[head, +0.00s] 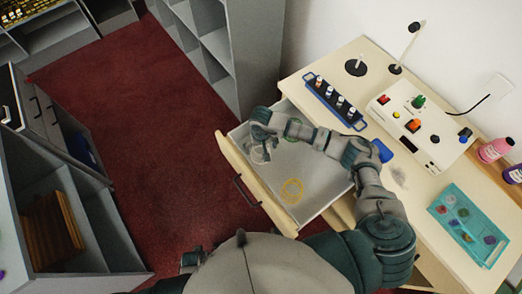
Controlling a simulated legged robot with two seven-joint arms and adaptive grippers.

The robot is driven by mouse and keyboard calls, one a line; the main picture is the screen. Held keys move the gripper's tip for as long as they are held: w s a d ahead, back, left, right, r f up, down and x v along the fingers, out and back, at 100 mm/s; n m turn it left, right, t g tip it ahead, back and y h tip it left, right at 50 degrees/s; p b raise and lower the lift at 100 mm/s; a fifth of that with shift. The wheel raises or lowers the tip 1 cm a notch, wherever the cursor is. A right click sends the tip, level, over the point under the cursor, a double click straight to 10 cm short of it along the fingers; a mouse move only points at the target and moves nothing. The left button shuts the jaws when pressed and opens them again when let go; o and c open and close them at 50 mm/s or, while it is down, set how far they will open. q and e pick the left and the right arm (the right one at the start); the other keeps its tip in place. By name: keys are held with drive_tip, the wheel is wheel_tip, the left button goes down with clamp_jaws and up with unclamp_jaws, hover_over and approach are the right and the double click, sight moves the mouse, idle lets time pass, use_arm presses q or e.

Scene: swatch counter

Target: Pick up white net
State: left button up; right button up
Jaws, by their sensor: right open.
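A whitish, ring-like net (259,154) lies in the open drawer, near its front left corner. I take it for the white net; part of it is hidden by my gripper. My right gripper (260,138) is open, directly over or at this net; I cannot tell whether they touch. A green net (293,128) lies further back in the drawer, partly behind my right arm. A yellow net (291,190) lies flat toward the drawer's right end. My left gripper cannot be made out.
The pulled-out drawer (238,170) has a wooden front with a dark handle. Above it, the counter (330,62) holds a bottle rack (335,102), a white control box (424,122) and a teal tray (440,209). Grey shelves (253,50) stand behind. Red floor lies left of the drawer.

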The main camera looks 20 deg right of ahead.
drive_tip(key=c, duration=0.8)
drive_tip(key=shift+r, duration=0.1)
wheel_tip(320, 180, up, 10)
drive_tip(key=shift+f, duration=0.1)
